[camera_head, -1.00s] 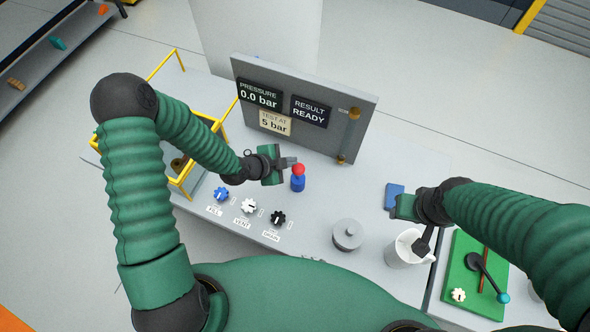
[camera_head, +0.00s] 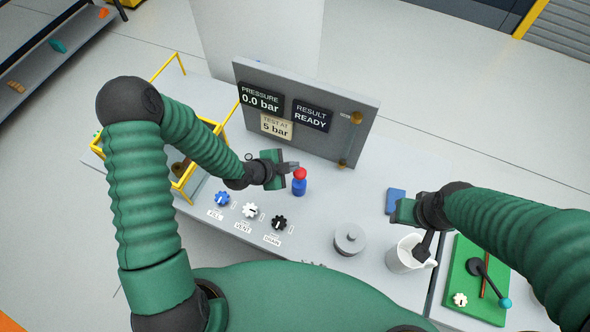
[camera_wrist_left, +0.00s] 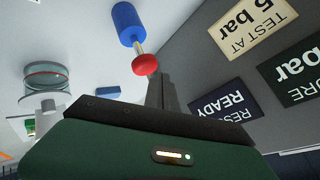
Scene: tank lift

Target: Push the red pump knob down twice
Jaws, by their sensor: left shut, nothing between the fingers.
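The red pump knob (camera_head: 300,174) sits on top of a small blue pump body (camera_head: 299,188) on the grey bench. In the left wrist view the red knob (camera_wrist_left: 145,64) stands clear of the blue body (camera_wrist_left: 128,24) on a bare metal stem, so it is up. My left gripper (camera_head: 294,165) is shut and empty, its fingertips right beside and slightly above the knob. Its dark fingers (camera_wrist_left: 160,90) show next to the knob; whether they touch it I cannot tell. My right gripper (camera_head: 422,246) is at the white mug; its fingers are partly hidden.
A panel (camera_head: 345,105) behind the pump reads 0.0 bar, READY and TEST AT 5 bar. Blue, white and black valve knobs (camera_head: 250,210) line the front.

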